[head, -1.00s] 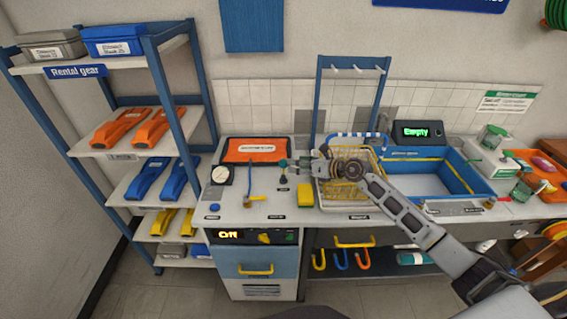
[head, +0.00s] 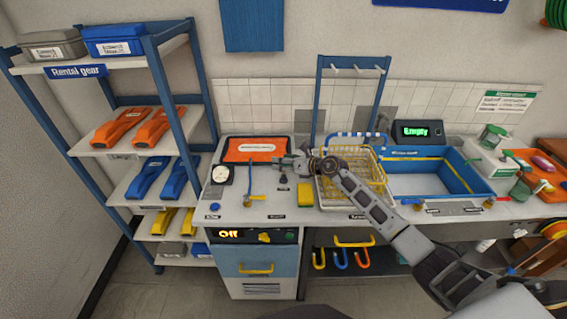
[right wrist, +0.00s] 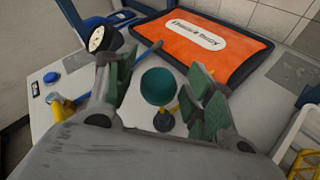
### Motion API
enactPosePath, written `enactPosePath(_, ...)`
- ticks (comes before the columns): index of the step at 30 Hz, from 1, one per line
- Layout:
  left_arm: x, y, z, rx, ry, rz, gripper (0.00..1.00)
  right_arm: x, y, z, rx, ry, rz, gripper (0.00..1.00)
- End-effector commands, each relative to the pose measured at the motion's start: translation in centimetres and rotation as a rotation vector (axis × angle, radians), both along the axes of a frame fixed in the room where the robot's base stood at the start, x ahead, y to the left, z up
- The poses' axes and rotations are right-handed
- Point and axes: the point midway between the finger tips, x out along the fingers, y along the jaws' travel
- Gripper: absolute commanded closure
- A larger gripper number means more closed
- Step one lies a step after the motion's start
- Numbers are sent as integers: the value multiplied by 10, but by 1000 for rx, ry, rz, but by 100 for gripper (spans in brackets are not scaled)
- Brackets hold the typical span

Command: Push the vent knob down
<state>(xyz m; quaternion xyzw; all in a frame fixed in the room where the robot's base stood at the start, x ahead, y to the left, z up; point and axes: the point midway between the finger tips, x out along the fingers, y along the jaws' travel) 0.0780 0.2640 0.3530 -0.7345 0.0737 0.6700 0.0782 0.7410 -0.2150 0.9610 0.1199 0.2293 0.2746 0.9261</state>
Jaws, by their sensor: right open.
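The vent knob shows in the right wrist view as a teal ball (right wrist: 159,86) on a short dark stem (right wrist: 164,121). In the head view only its dark lower part (head: 283,180) shows below my right gripper (head: 279,162), which hides the top. In the right wrist view, the green-padded fingers of my right gripper (right wrist: 166,68) are open, one on each side of the ball, with gaps showing beside it. I cannot tell the exact height of the fingers above the knob. My left gripper is not in view.
An orange panel (head: 250,150) lies behind. A yellow sponge (head: 305,194) and a wire basket (head: 350,185) are to the right. The bench front (head: 240,212) is mostly clear.

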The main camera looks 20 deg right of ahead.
Motion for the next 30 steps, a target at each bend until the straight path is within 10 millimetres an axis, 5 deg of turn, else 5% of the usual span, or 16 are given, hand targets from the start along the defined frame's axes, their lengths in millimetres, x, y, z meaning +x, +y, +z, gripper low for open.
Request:
enactPosePath(9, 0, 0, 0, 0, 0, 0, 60, 1, 1, 0, 0, 0, 0, 47)
enactPosePath(21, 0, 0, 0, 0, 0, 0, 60, 0, 0, -1, 0, 1, 0, 98)
enactPosePath(30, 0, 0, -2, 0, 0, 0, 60, 0, 1, -4, 0, 1, 1, 100)
